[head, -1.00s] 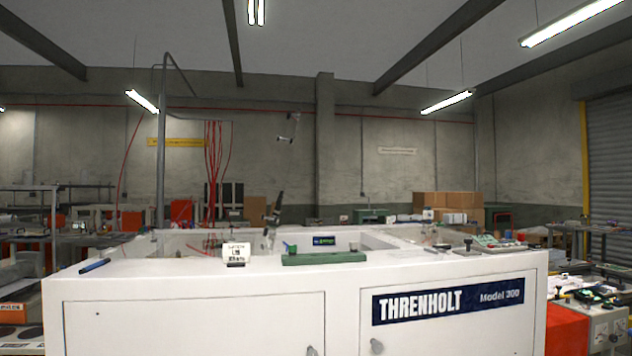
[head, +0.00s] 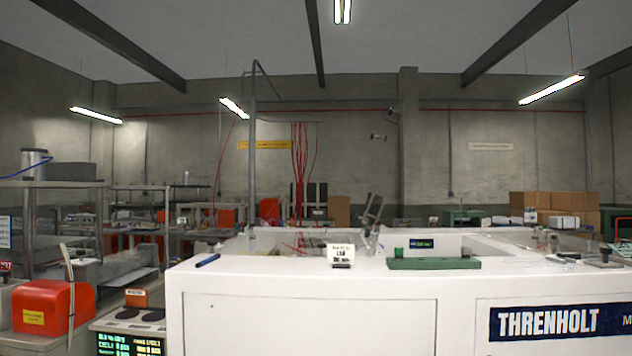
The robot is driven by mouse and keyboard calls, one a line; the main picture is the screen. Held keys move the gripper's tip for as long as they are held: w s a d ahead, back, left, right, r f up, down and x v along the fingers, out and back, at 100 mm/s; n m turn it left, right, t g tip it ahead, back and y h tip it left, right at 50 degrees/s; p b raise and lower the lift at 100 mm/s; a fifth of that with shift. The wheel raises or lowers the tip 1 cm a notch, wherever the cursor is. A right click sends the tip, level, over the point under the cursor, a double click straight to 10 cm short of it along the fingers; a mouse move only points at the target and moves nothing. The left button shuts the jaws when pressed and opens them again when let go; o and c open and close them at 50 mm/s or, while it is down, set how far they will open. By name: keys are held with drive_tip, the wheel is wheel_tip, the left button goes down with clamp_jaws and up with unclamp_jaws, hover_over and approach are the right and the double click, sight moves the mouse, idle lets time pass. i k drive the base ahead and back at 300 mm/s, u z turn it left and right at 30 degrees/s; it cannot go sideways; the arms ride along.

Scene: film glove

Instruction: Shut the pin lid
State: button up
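I cannot make out a pin lid for certain in the head view. On top of the white Threnholt machine (head: 310,285) lies a long low green block (head: 435,263), with a small green upright piece (head: 398,252) at its left end. Behind the machine's front top edge, a tilted grey jointed part (head: 372,212) stands up; its lower end is partly hidden and I cannot tell what it is. My gripper is not identifiable in this view.
At left are a red-orange box (head: 53,306), a unit with a lit display (head: 130,344) and metal shelving (head: 30,230). Cardboard boxes (head: 555,208) stand at the back right.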

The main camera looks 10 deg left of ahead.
sight(377, 199)
drive_tip(key=u, duration=0.3)
drive_tip(key=i, duration=1.1)
drive_tip(key=u, duration=1)
drive_tip(key=k, duration=0.55)
drive_tip(key=z, duration=0.7)
